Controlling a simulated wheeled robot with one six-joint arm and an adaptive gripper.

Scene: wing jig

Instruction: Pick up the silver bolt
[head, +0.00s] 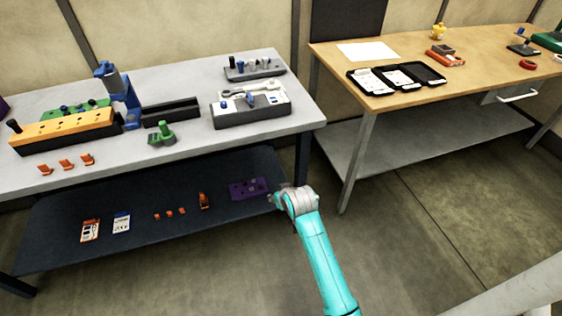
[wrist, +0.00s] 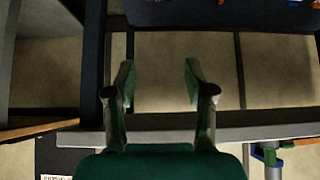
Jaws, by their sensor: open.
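I cannot make out a silver bolt for certain in either view. Small pale and dark parts stand in the grey block (head: 250,115) at the right end of the grey workbench (head: 205,143), too small to tell apart. My gripper (wrist: 158,80) is open, with nothing between its fingers in the wrist view. In the head view my gripper (head: 277,200) is at the end of my teal arm, near the right end of the bench's dark lower shelf (head: 150,205), below the tabletop. Its fingers are hardly visible there.
A purple block (head: 249,188) lies on the lower shelf near my gripper. A dark bench leg (head: 302,160) stands just beyond. The bench holds a long orange block (head: 65,130), a blue clamp (head: 125,100) and a grey rack (head: 254,68). A wooden table (head: 400,98) stands right.

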